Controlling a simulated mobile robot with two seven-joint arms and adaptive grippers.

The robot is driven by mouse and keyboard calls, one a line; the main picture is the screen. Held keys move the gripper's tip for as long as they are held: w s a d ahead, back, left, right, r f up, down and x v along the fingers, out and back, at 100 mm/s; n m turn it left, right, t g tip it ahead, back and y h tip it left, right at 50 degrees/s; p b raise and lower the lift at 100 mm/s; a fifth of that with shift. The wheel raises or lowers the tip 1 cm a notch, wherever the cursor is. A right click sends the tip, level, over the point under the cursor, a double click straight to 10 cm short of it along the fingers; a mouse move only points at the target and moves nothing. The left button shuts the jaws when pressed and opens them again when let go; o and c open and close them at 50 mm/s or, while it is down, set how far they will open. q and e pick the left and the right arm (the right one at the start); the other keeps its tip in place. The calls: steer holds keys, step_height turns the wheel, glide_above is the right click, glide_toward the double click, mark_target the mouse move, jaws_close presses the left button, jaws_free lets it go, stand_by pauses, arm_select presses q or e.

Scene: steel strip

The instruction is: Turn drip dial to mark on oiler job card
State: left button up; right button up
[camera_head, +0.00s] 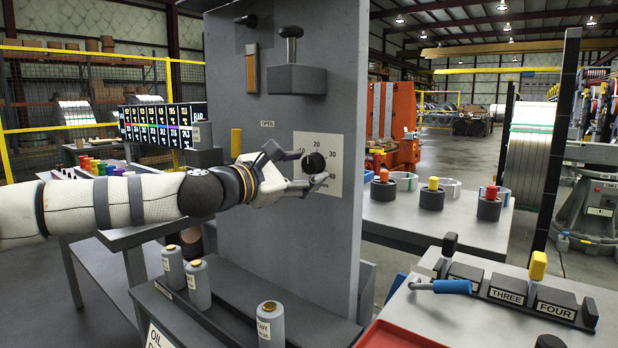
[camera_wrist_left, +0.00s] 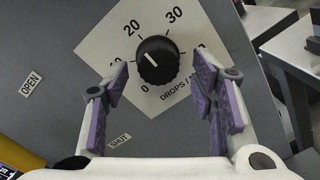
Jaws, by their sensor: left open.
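The drip dial is a round black knob (camera_head: 314,163) on a pale square plate marked in tens and "DROPS", fixed to a grey upright panel (camera_head: 290,220). In the left wrist view the knob (camera_wrist_left: 157,60) shows a short white pointer line towards the upper left, on the 10 to 20 side; its exact reading is unclear. My left gripper (camera_head: 302,168) is open at the plate. Its purple-padded fingers (camera_wrist_left: 162,84) stand on both sides of the knob's lower part, with gaps visible; depth is unclear. I cannot make out the oiler job card. My right gripper is not in view.
"OPEN" (camera_wrist_left: 32,84) and "SHUT" (camera_wrist_left: 119,141) labels sit on the panel. Grey bottles (camera_head: 270,323) stand on the ledge below. A numbered black board (camera_head: 157,125) is behind my left arm. Tables with coloured-topped pots (camera_head: 431,198) and labelled blocks (camera_head: 507,288) stand at right.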

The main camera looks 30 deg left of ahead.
arm_select(q)
steer(key=shift+w+r, duration=0.15)
steer(key=shift+r, duration=0.05)
steer(key=c, duration=1.1)
steer(key=shift+c, duration=0.2)
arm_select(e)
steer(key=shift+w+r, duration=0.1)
arm_select(q)
steer(key=shift+r+m+p, duration=0.2)
steer(key=shift+m+p, duration=0.25)
steer(key=shift+m, duration=0.65)
steer(key=m+p, duration=0.1)
steer(key=m, duration=0.2)
steer(key=shift+r, duration=0.15)
steer(key=m+p, duration=0.1)
steer(key=m, duration=0.3)
steer(key=shift+y, duration=0.4)
steer(key=shift+m+p, duration=0.45)
steer(key=shift+m, duration=0.55)
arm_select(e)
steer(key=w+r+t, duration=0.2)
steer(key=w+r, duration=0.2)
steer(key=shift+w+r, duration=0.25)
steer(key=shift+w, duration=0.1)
